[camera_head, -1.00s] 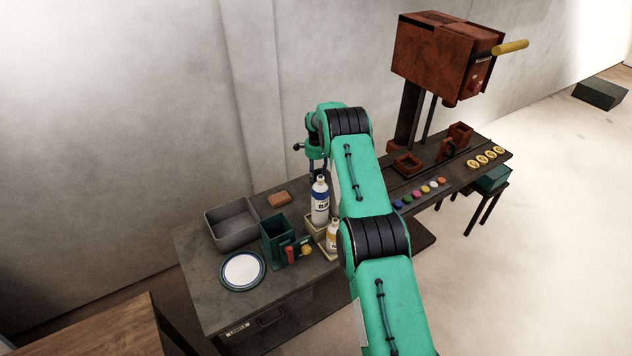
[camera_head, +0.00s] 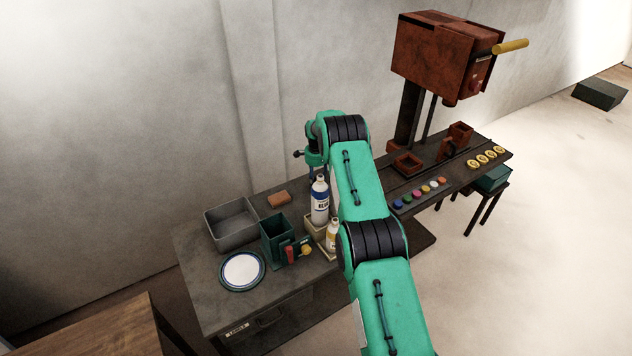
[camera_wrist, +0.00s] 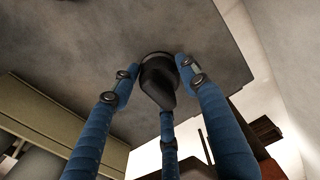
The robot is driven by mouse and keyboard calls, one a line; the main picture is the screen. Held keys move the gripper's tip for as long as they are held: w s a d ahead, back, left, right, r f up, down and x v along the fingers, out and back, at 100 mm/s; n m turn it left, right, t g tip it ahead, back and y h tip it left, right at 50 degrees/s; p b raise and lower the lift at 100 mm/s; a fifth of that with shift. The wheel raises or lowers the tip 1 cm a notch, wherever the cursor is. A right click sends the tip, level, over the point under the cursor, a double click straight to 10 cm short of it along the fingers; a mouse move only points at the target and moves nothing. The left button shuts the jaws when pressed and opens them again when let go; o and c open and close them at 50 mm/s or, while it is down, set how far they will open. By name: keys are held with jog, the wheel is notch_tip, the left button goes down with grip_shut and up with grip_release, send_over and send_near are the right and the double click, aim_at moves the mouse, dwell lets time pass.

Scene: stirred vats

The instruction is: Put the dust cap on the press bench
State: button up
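In the wrist view a black, rounded, tapering piece (camera_wrist: 158,82), which looks like the dust cap, stands on the grey-brown bench top between the fingers of my gripper (camera_wrist: 160,88). My three blue fingers are spread around it. A small gap shows on its left; on the right a fingertip is very close, and I cannot tell if it touches. In the head view my gripper is mostly hidden behind the arm and a white bottle, and the cap cannot be seen. The press bench (camera_head: 405,203) stands at the right, under the rusty red press (camera_head: 440,55).
The left bench holds a grey tray (camera_head: 208,222), a green box (camera_head: 264,240), a white round plate (camera_head: 242,270), a blue-labelled bottle (camera_head: 320,203) and a smaller bottle (camera_head: 332,235). The press bench carries coloured buttons (camera_head: 420,193), yellow discs (camera_head: 486,157) and red fixtures (camera_head: 407,163).

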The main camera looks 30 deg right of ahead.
jog(key=shift+o, duration=1.1)
jog(key=shift+r, duration=0.15)
notch_tip(320, 180, up, 12)
jog(key=shift+p, duration=0.8)
